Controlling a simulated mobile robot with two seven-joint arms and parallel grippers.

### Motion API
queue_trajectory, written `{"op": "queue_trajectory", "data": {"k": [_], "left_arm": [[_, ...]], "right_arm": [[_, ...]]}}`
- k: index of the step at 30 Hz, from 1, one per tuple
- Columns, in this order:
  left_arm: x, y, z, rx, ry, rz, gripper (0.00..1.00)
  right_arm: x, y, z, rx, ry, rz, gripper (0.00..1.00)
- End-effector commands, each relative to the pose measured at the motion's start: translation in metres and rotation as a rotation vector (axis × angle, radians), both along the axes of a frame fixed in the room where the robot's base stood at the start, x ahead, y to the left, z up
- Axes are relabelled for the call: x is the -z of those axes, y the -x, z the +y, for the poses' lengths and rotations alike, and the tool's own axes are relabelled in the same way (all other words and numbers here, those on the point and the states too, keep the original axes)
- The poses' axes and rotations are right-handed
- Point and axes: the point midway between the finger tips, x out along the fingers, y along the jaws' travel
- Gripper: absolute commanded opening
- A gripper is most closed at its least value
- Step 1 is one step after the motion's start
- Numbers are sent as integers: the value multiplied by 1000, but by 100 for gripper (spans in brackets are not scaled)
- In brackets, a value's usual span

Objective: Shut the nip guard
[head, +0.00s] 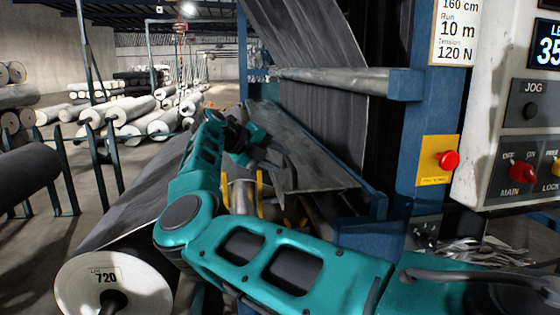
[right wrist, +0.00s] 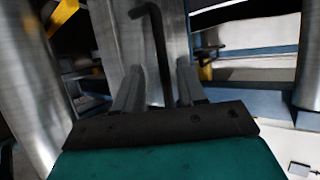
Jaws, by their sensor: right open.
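Two yellow upright pieces (head: 260,193) stand beside a metal roller in the head view, behind my right arm. Yellow parts also show in the right wrist view (right wrist: 207,52). I cannot tell for sure whether they belong to the nip guard, or how far open the guard is. My right gripper (right wrist: 159,68) is open. A dark bent bar (right wrist: 158,40) shows between its fingers, in front of a shiny roller (right wrist: 120,35); I cannot tell whether they touch. In the head view my right arm hides much of the nip area. My left gripper is out of view.
A large grey roll marked 720 (head: 112,283) lies at the lower left. A blue machine post (head: 415,130) carries a red button (head: 447,160). A control panel (head: 490,110) stands at the right. Grey web (head: 320,110) hangs behind my arm. Many rolls are stored at the back left.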

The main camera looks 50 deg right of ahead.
Motion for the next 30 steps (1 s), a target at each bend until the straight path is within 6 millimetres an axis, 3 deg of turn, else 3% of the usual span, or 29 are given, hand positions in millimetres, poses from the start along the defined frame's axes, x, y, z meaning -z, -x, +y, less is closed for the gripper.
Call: {"op": "queue_trajectory", "data": {"k": [9, 15, 30], "left_arm": [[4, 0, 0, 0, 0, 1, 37], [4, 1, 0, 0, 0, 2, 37], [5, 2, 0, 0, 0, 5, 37]], "right_arm": [[-37, -16, 61, -5, 2, -1, 40], [-51, -21, 85, -3, 0, -2, 40], [-55, -23, 92, -1, 0, 0, 40]]}}
